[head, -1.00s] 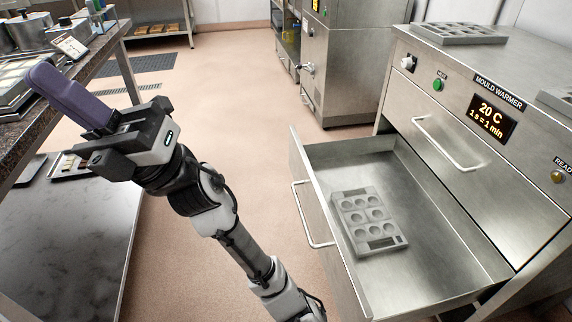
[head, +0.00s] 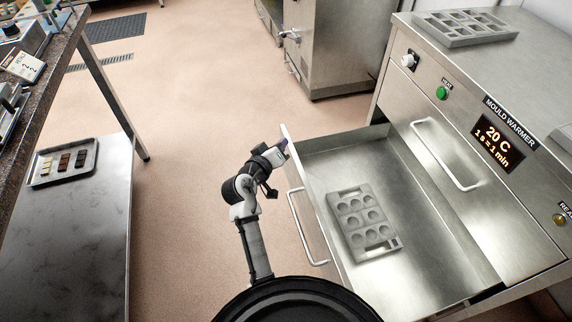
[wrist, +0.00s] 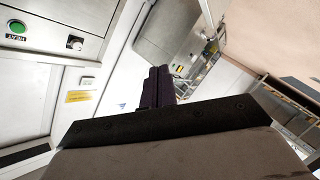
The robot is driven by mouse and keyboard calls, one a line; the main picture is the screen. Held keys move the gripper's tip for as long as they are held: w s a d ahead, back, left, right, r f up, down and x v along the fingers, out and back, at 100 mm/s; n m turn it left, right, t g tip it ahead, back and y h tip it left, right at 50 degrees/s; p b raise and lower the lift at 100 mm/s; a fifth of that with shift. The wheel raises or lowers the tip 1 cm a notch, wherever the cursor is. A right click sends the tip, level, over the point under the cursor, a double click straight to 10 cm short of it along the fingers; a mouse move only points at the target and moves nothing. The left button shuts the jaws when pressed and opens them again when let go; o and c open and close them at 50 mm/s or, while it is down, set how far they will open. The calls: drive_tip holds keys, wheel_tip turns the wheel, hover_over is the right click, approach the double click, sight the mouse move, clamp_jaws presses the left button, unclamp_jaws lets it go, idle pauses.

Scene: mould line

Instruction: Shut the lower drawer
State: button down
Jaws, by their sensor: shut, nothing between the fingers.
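The drawer cannot be made out there.
The upper drawer (head: 445,150) is shut, with its own handle. Another mould (head: 465,27) lies on the warmer's top. A steel cabinet (head: 335,45) stands behind. A bench with a tray of chocolate pieces (head: 62,163) on its lower shelf is at left. Open floor (head: 190,180) lies between.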

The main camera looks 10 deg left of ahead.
drive_tip(key=s+a+f+n+t+h, duration=0.15)
drive_tip(key=s+a+f+n, duration=0.25)
drive_tip(key=s+f+n, duration=0.8)
drive_tip(key=m+p, duration=0.3)
approach(297, 168)
drive_tip(key=w+a, duration=0.1)
drive_tip(key=w, duration=0.3)
drive_tip(key=shift+w+d+f+t+p, duration=0.15)
drive_tip(key=shift+w+d, duration=0.1)
drive_tip(key=shift+d, duration=0.3)
drive_tip(key=shift+w+d+f+t+p, duration=0.1)
drive_tip(key=shift+w+d+p, duration=0.15)
drive_tip(key=shift+d, duration=0.3)
drive_tip(key=shift+w+d+f+t+p, duration=0.1)
drive_tip(key=shift+w+d, duration=0.2)
drive_tip(key=shift+d, duration=0.25)
